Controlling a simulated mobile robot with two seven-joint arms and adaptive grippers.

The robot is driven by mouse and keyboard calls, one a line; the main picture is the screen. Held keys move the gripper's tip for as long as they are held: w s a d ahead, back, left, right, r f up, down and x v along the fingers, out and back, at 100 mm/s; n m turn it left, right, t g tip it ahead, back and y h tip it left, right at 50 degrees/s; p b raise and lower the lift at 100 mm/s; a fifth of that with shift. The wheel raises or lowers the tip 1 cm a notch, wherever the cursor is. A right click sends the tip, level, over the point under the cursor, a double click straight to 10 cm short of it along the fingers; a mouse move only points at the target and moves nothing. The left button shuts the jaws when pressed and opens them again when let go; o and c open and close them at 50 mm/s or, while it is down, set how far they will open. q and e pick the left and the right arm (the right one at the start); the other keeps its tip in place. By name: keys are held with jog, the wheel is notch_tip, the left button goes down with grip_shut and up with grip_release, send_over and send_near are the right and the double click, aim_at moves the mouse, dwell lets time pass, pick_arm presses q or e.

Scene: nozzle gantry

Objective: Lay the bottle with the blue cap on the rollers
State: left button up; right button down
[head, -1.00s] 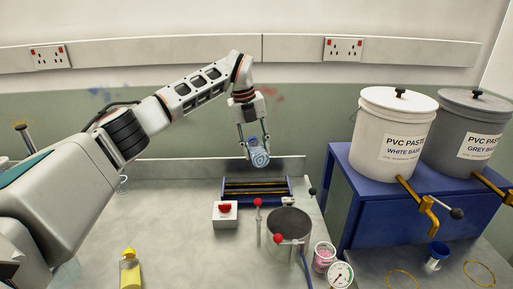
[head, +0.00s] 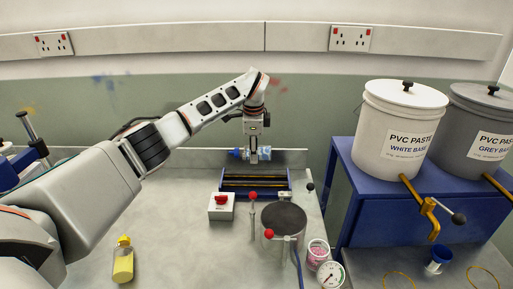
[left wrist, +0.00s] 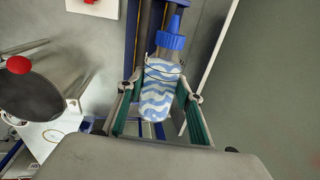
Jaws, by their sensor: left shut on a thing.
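The bottle with the blue cap has a white body with blue waves (left wrist: 160,85); its blue cap (left wrist: 171,40) points up in the left wrist view. In the head view the bottle (head: 264,154) is held level, cap to the left. My left gripper (head: 253,154) is shut around its body, with one finger on each side in the left wrist view (left wrist: 161,95). The roller unit (head: 255,194), with dark rollers in a blue frame, stands on the bench below. The bottle appears above it with a gap. My right gripper is not in view.
A box with a red button (head: 221,207) stands at the rollers' front left. A dark-topped round pot (head: 284,219) and red-knobbed posts (head: 253,197) stand in front. A yellow bottle (head: 123,263) stands front left. Paste buckets (head: 401,125) sit on a blue stand at right.

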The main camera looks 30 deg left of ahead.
pick_arm(q)
jog(key=shift+f, duration=0.35)
jog(key=shift+f+b, duration=0.55)
notch_tip(320, 180, down, 2)
jog(key=shift+f+b, duration=0.2)
jog(key=shift+b, duration=0.7)
jog(key=shift+f+b, duration=0.5)
jog(key=shift+f, duration=0.95)
jog(key=shift+f+b, duration=0.45)
jog(key=shift+f, duration=0.2)
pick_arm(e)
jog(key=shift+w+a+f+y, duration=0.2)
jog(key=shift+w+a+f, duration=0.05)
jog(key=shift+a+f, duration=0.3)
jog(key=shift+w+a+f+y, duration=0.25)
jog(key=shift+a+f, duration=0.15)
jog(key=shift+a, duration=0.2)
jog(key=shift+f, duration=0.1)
